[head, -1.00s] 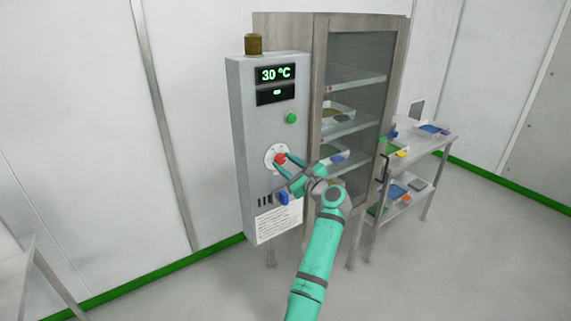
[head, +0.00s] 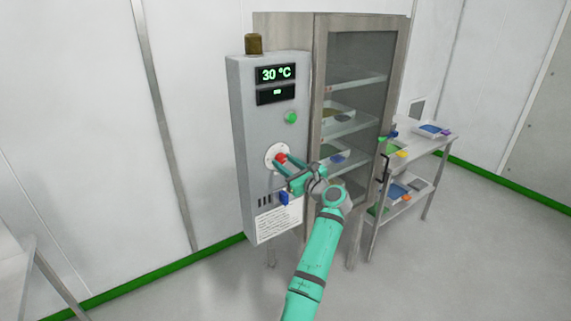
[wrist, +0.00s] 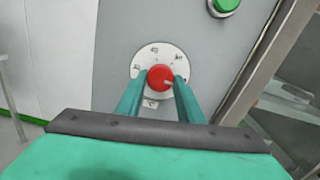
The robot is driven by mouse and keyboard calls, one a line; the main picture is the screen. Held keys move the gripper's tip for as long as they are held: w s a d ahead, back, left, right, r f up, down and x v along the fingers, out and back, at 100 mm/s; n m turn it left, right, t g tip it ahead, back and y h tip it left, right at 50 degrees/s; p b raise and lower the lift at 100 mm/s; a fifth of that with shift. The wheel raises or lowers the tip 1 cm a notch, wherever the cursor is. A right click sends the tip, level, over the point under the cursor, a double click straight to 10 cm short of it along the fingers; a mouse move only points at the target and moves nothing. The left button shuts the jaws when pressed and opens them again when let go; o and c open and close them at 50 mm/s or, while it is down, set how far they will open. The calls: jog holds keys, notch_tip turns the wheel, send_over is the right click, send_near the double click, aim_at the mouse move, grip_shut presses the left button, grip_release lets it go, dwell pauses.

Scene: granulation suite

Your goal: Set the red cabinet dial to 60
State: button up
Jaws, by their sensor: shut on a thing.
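The red dial (wrist: 160,77) sits on a white round scale plate (wrist: 152,53) on the grey control box of the cabinet. It also shows in the head view (head: 281,158), partly covered by my fingers. My gripper (wrist: 160,82) is shut on the dial, one finger on each side of it. A pale pointer mark shows on the dial's right side in the wrist view; the scale numbers are too small to read surely. The display (head: 276,74) above reads 30 °C.
A green button (head: 291,117) is above the dial and a blue switch (head: 284,198) below it. The glass-doored cabinet (head: 318,90) stands close on the right. A steel trolley (head: 432,150) with trays is farther right.

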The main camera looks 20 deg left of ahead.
jog(key=o, duration=1.1)
jog(key=shift+d+f, duration=0.1)
jog(key=shift+c, duration=0.2)
jog(key=shift+w, duration=0.1)
